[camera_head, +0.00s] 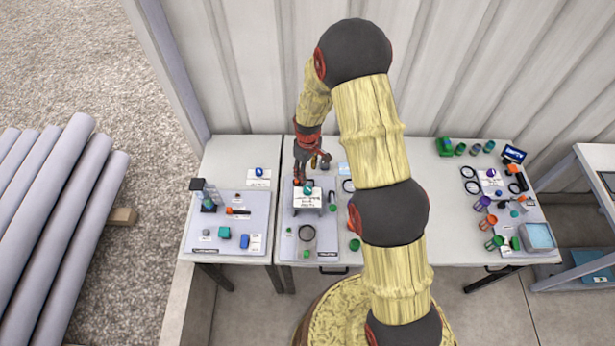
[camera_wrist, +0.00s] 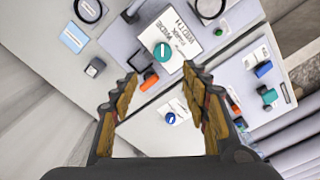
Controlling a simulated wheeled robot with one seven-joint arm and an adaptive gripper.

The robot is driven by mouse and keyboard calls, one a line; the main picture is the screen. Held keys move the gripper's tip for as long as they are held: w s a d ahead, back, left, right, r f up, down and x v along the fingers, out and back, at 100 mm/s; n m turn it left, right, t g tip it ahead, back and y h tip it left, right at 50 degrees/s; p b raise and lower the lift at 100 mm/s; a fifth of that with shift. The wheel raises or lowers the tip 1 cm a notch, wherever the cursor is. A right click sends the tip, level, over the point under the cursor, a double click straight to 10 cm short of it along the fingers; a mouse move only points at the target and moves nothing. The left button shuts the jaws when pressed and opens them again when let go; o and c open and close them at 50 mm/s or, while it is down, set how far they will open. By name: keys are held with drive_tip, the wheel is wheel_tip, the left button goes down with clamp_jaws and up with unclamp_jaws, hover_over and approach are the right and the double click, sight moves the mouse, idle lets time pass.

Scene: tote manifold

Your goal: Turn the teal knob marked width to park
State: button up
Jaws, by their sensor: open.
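The teal knob (camera_wrist: 162,52) sits on a white panel (camera_wrist: 180,33) printed with WIDTH and smaller words at its edges. A pale pointer line runs across the knob, but I cannot tell which word it points at. In the head view the knob (camera_head: 308,190) is on top of a small raised white box (camera_head: 307,202) on the middle board. My gripper (camera_wrist: 160,76) is open and empty. The knob shows beyond and between its fingertips, apart from them. In the head view my gripper (camera_head: 313,160) hangs just behind and above the knob.
A corrugated wall rises behind the tables.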

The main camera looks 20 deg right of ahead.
sight(308, 189)
drive_tip(key=f, duration=0.1)
drive_tip(key=f+p, duration=0.2)
drive_tip(key=shift+s+n, duration=0.25)
drive_tip(key=shift+n, duration=0.05)
drive_tip(key=shift+f+p, duration=0.85)
drive_tip(key=shift+f, duration=3.1)
drive_tip(key=shift+c, duration=0.4)
drive_tip(key=c, duration=1.1)
